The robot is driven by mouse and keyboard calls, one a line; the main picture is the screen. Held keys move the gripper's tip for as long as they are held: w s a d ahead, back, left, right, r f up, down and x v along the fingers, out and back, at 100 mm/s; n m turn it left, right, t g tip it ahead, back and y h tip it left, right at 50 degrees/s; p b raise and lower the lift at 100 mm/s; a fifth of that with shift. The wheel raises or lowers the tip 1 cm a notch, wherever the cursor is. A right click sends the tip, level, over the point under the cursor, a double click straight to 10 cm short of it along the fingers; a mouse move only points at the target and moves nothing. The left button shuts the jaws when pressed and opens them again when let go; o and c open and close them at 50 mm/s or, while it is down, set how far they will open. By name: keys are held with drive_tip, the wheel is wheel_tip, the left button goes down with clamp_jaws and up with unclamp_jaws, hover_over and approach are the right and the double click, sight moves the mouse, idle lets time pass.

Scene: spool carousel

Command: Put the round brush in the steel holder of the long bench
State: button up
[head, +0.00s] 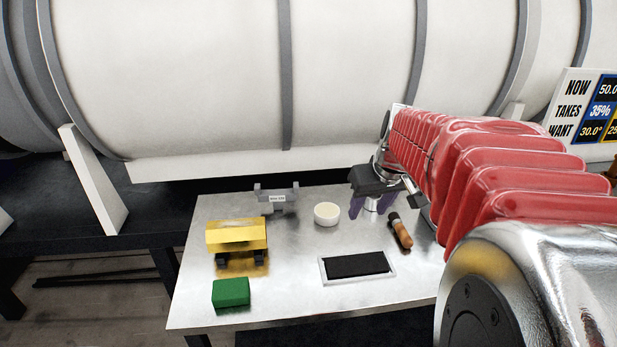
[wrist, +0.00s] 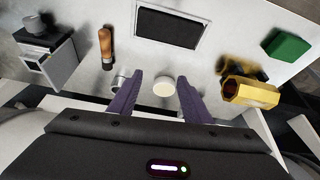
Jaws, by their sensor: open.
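The brush (head: 400,232), with a brown handle and a black end, lies on the bench (head: 300,300) towards its right side. It also shows in the wrist view (wrist: 106,45), left of my gripper. My gripper (head: 371,208) is open, its purple fingers pointing down over the back right of the bench. A small steel cup (wrist: 120,80) shows partly behind the left finger in the wrist view; it may be the steel holder. A grey bracket with a label (head: 277,199) stands at the back of the bench. No object is clearly held between the fingers (wrist: 158,100).
A white round pot (head: 327,214) stands near the gripper. A black mat in a white frame (head: 357,266), a yellow piece (head: 237,236) and a green block (head: 231,293) are on the bench. A big white tank (head: 230,80) rises behind. A pale box (wrist: 50,65) is at left.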

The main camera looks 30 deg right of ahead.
drive_tip(key=d+f+m, duration=0.1)
drive_tip(key=d+f, duration=0.2)
drive_tip(key=d, duration=1.2)
drive_tip(key=shift+d+f, duration=0.2)
drive_tip(key=shift+f, duration=0.1)
drive_tip(key=shift+f, duration=0.1)
hover_over(402, 227)
drive_tip(key=s+a, duration=0.1)
drive_tip(key=s, duration=0.1)
wheel_tip(402, 227, down, 8)
drive_tip(key=shift+w+r, duration=0.1)
drive_tip(key=shift+r, duration=0.05)
drive_tip(key=shift+s+x, duration=0.1)
drive_tip(key=shift+x, duration=1.2)
drive_tip(key=shift+s+x, duration=0.15)
drive_tip(key=shift+x, duration=1.2)
drive_tip(key=shift+d, duration=0.15)
drive_tip(key=shift+c, duration=0.4)
